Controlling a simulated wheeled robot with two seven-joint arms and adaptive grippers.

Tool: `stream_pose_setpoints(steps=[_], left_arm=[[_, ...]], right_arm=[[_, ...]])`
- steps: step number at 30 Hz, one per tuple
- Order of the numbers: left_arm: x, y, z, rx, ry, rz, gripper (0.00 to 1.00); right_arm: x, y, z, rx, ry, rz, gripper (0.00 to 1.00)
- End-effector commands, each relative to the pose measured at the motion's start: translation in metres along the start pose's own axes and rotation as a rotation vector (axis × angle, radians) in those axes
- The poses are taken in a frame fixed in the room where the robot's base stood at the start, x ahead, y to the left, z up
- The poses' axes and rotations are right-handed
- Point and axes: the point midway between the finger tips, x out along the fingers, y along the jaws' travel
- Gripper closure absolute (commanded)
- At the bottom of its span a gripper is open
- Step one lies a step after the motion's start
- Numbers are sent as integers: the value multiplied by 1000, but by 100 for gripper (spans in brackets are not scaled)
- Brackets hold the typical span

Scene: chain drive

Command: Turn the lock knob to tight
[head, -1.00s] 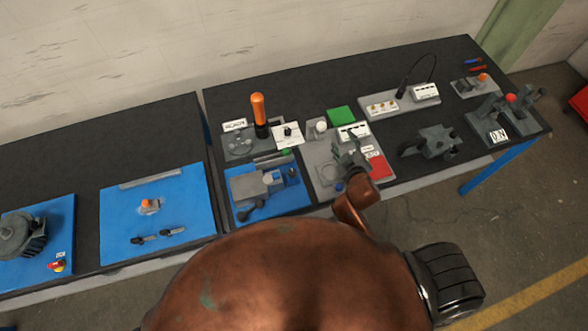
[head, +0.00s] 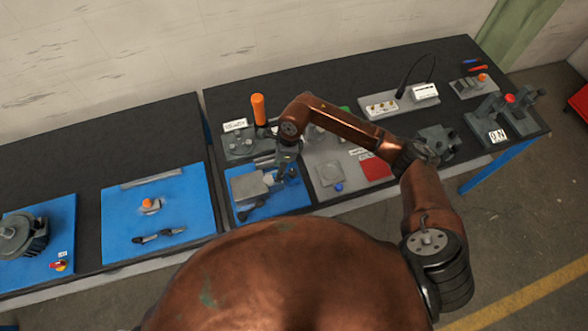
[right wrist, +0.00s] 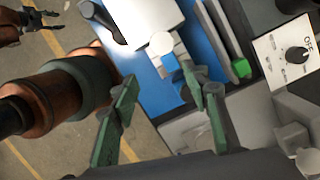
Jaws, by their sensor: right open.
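A black round knob (right wrist: 298,54) sits on a white dial plate (right wrist: 283,68) at the right of the right wrist view. In the head view my arm hides this plate. My right gripper (right wrist: 160,80) is open and empty, its green-padded fingers spread over the blue board (right wrist: 150,94). In the head view the right gripper (head: 276,178) points down over the vise-like block (head: 249,186). My left gripper (right wrist: 40,20) shows open over the floor, at the wrist view's upper left.
An orange handle (head: 258,109) stands upright behind the right gripper. A red pad (head: 376,169) and a grey clamp-like fixture (head: 437,141) lie to the right. A blue board (head: 180,190) with an orange-topped piece lies left. The dark bench between the boards is bare.

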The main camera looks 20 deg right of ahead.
Motion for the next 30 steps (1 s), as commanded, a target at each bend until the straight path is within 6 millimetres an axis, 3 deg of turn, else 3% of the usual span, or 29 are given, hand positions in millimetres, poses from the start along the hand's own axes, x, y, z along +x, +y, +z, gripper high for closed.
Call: stream_pose_setpoints(steps=[3,6,21,30], left_arm=[[0,0,0,0,0,0,62],[-2,0,0,0,0,0,62],[-20,0,-2,0,0,0,62],[-21,-1,-2,0,0,0,62]], right_arm=[[-10,-23,-37,-13,157,-48,57],[-11,-30,-51,-12,212,-60,57],[53,-34,-66,-12,216,-60,57],[62,-35,-68,-13,215,-62,57]])
